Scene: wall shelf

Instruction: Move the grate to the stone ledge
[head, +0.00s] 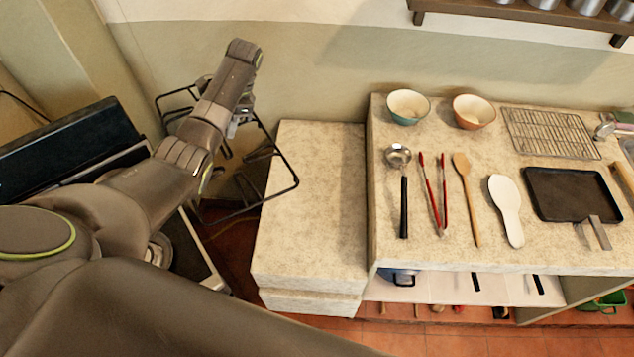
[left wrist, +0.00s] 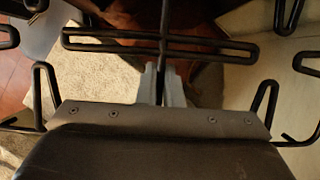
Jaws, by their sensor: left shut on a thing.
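The grate (head: 279,153) is a black wire frame with looped bars, held in the air between the wall and the left edge of the stone ledge. The stone ledge (head: 310,190) is a low, pale speckled block with a bare top, left of the higher counter. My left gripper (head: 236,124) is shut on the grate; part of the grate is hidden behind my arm. In the left wrist view the fingertips (left wrist: 162,84) close on a bar of the grate (left wrist: 205,48). My right gripper is not in view.
The counter (head: 430,250) holds two bowls (head: 408,107) (head: 474,111), a ladle (head: 403,190), red tongs, wooden and white spoons, a wire rack (head: 552,132) and a dark square pan (head: 572,194). A black appliance (head: 70,145) stands at the left. A wall shelf (head: 530,17) hangs above.

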